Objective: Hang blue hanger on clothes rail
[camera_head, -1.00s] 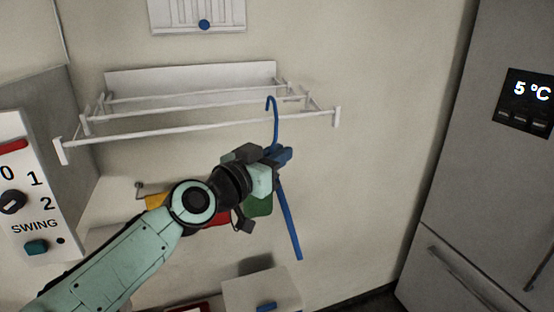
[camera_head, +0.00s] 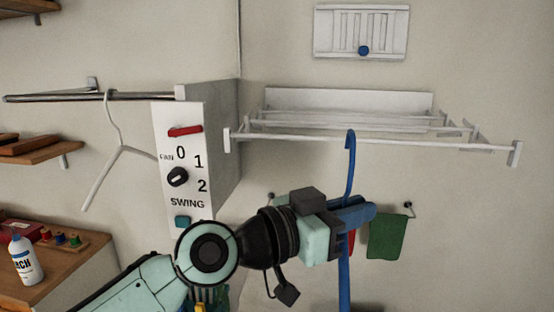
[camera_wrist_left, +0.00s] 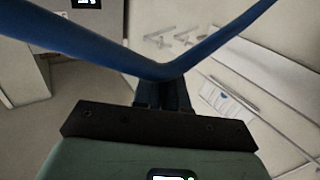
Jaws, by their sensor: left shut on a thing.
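The blue hanger (camera_head: 348,170) is held up in my left gripper (camera_head: 352,214), which is shut on it. Its hook points up and overlaps the front bar of the white drying rack in the head view; I cannot tell the depth gap. The hanger is seen nearly edge-on, and its lower end leaves the picture. In the left wrist view the hanger's two arms (camera_wrist_left: 98,53) spread in a V from the gripper (camera_wrist_left: 165,92). The metal clothes rail (camera_head: 48,98) is on the wall at the left, with a white hanger (camera_head: 117,140) hooked on it. My right gripper is not in view.
A fan control box (camera_head: 180,150) stands out beside the rail's right end. The white drying rack (camera_head: 370,138) is on the wall behind my gripper. Wooden shelves (camera_head: 38,152) and a counter with a bottle (camera_head: 24,262) are at the left. A green cloth (camera_head: 386,236) hangs at right.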

